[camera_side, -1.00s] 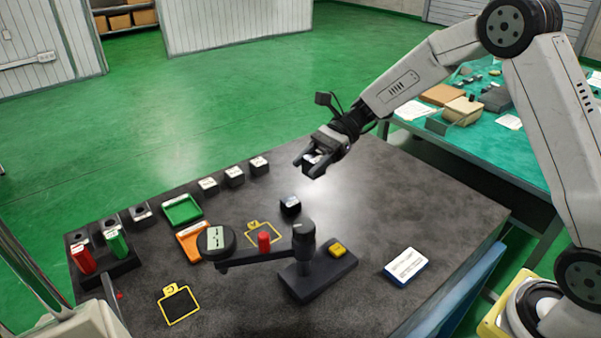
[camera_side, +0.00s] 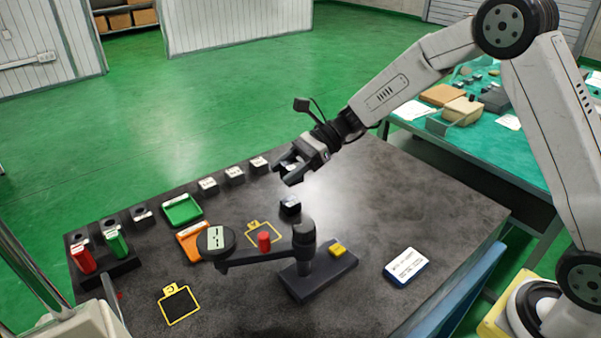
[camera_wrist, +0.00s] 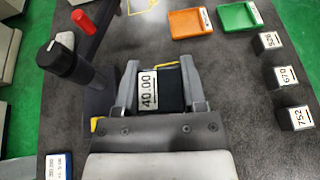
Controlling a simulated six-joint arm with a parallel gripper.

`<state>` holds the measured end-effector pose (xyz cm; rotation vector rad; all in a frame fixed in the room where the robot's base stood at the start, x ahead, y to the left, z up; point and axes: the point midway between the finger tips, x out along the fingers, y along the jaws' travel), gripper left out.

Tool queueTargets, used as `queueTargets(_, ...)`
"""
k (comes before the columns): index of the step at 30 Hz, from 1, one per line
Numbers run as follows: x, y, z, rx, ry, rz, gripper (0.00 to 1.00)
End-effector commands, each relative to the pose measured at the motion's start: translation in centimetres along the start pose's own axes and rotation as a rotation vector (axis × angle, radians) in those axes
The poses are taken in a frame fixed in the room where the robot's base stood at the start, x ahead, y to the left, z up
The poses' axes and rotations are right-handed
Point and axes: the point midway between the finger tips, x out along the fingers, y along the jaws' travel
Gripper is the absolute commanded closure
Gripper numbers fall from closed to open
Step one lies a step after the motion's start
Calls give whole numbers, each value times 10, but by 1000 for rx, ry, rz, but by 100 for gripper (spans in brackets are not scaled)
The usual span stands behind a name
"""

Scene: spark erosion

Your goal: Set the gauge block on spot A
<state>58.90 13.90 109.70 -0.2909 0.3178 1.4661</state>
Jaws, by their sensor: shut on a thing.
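My gripper (camera_side: 287,177) is over the far half of the dark bench, shut on a block. In the wrist view the gripper (camera_wrist: 160,85) has the gauge block (camera_wrist: 149,90), with a white label reading 40.00, between its fingers. Its underside is hidden. A yellow-outlined spot with a tab (camera_side: 262,233) lies beyond the dial stand; its letter looks upside down and I cannot read it surely as A. A second spot, marked C (camera_side: 178,305), is at the near left.
The dial stand (camera_side: 318,275), with its arm and red knob (camera_side: 264,242), stands mid-bench. Orange (camera_side: 191,240) and green (camera_side: 183,210) trays and several labelled cubes (camera_side: 234,176) line the far left. A white-blue box (camera_side: 406,266) is at right.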

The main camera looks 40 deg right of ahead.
Motion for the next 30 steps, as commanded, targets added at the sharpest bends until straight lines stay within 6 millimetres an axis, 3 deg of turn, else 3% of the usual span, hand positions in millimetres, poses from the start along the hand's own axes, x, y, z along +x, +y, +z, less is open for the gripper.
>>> queueTargets(6, 40, -6, 9, 54, -2, -130, 100)
queueTargets(12, 63, -9, 10, 95, -2, -229, 100)
queueTargets(25, 75, -9, 8, 117, -2, -287, 100)
queueTargets(30, 78, -9, -1, 120, -2, -285, 100)
